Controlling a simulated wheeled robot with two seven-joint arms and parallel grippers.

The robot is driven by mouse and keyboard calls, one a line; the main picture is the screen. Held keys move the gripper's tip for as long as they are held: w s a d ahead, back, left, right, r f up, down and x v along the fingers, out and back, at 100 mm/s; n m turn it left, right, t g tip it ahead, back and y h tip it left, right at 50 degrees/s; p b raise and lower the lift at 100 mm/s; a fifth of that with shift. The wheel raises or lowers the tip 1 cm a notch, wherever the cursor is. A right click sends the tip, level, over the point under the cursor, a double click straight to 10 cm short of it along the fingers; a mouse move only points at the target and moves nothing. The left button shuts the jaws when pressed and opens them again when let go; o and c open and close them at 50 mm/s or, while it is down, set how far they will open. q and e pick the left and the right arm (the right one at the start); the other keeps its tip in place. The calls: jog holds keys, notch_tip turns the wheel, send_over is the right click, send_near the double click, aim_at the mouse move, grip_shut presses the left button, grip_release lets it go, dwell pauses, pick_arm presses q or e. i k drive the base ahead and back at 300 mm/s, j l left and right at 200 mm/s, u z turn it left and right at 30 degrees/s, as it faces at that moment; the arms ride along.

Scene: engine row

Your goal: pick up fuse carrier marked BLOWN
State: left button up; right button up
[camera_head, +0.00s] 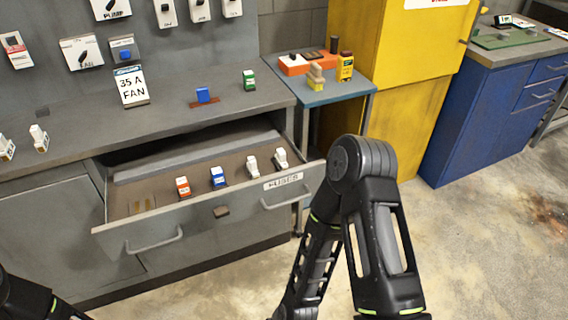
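No label reading BLOWN is legible in the head view. The open drawer (150,232) of the grey bench holds several small fuse carriers in a row: an orange-red one (183,187), a blue one (218,178), a white one (252,166) and another white one (281,158). On the bench top are a blue carrier (203,95) on a reddish-brown piece, a green carrier (249,80) and a white carrier (39,138) at the left. My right arm stands right of the drawer, its gripper out of frame. Only a piece of my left arm shows at the bottom left; its gripper is hidden.
A sign reading 35 A FAN (132,87) stands on the bench. A small side table (335,95) holds an orange tray (294,66) and a yellow box (345,66). A yellow cabinet (405,100) and blue cabinet (470,125) stand right. The floor at right is open.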

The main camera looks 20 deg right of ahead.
aim_at(251, 166)
jog(key=i+l+u, duration=0.2)
jog(key=l+u, duration=0.15)
jog(key=l, duration=0.55)
jog(key=i+l+u, duration=0.1)
jog(key=l+u, duration=0.2)
jog(key=l, duration=0.6)
jog(key=l+u, duration=0.35)
jog(key=l, duration=0.6)
jog(key=i, duration=0.45)
